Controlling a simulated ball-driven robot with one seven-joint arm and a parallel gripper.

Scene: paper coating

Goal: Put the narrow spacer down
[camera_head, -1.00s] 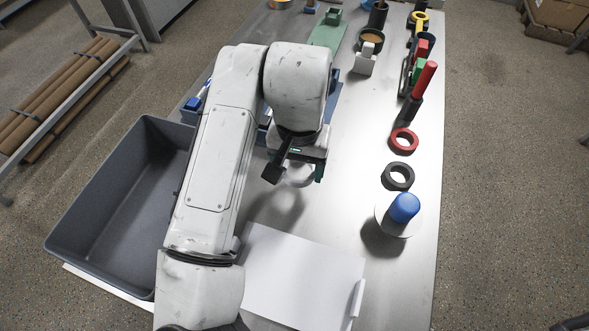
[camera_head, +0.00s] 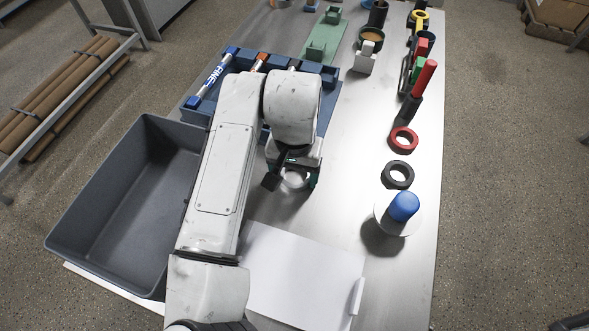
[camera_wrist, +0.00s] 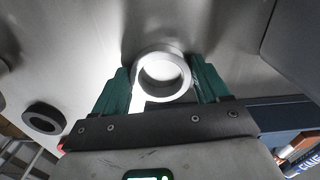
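The narrow spacer, a pale grey-white ring (camera_head: 294,181), is at the end of my gripper (camera_head: 292,178), over the metal table between the blue tray and the white sheet. In the wrist view the spacer (camera_wrist: 160,52) sits between the two green fingers of my gripper (camera_wrist: 164,82), which are closed against its sides. Its shadow lies close under it in the head view. I cannot tell whether it touches the table.
A black ring (camera_head: 397,175), a red ring (camera_head: 403,140) and a blue-topped piece on a white disc (camera_head: 403,208) stand to the right. A white sheet (camera_head: 300,275) lies in front. A grey bin (camera_head: 85,245) is at left; a blue tray (camera_head: 331,110) is behind.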

